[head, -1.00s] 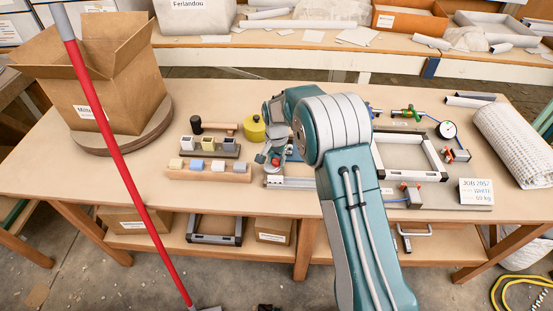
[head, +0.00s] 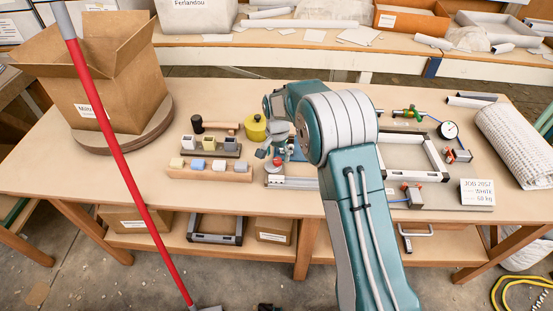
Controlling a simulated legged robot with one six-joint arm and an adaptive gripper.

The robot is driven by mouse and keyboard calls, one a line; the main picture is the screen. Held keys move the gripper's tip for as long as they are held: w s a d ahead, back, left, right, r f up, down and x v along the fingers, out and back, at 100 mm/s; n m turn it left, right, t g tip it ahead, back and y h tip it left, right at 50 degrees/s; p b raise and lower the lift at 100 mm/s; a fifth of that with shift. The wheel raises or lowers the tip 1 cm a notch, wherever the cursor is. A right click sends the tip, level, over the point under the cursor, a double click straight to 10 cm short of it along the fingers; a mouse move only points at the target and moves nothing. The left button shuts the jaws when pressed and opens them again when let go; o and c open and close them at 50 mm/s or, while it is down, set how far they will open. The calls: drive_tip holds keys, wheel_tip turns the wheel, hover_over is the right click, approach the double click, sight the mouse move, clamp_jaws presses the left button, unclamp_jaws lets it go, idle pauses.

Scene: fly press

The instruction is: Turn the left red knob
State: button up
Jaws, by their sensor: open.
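A small red knob (head: 277,162) stands on a pale metal fixture (head: 289,182) near the front middle of the table, just left of my arm. It is the leftmost red knob in view. My gripper (head: 269,151) is open and close above and behind this knob, with its fingers pointing down toward the table. Its fingers are small and partly overlap the fixture, so I cannot tell whether they touch the knob. My upper arm hides the right part of the fixture and the table behind it.
A yellow round pot (head: 255,128) and a black-headed mallet (head: 213,126) lie left of my gripper. Small blocks sit on a wooden rack (head: 208,173). A metal frame (head: 440,168), a gauge (head: 449,130) and clamps lie right of my arm. A red pole (head: 110,145) stands in front at left.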

wheel_tip(320, 180, up, 10)
drive_tip(key=shift+a+f, duration=0.15)
idle(0.5)
wheel_tip(320, 180, up, 11)
drive_tip(key=n+t, duration=0.1)
hover_over(277, 160)
drive_tip(key=s+d, duration=0.6)
drive_tip(key=s+d+r+n+t, duration=0.1)
drive_tip(key=s+d+r, duration=0.2)
drive_tip(key=s, duration=0.1)
drive_tip(key=s+d+r+t, duration=0.1)
drive_tip(key=s+d+r, duration=0.15)
drive_tip(key=s, duration=0.25)
drive_tip(key=s+d+n+t, duration=0.1)
drive_tip(key=s+d, duration=0.1)
drive_tip(key=s, duration=0.7)
drive_tip(key=s+d+n+t, duration=0.1)
drive_tip(key=s+d+n, duration=0.1)
drive_tip(key=s, duration=0.8)
drive_tip(key=shift+d+t, duration=0.3)
drive_tip(key=shift+d, duration=0.5)
drive_tip(key=shift+r, duration=0.1)
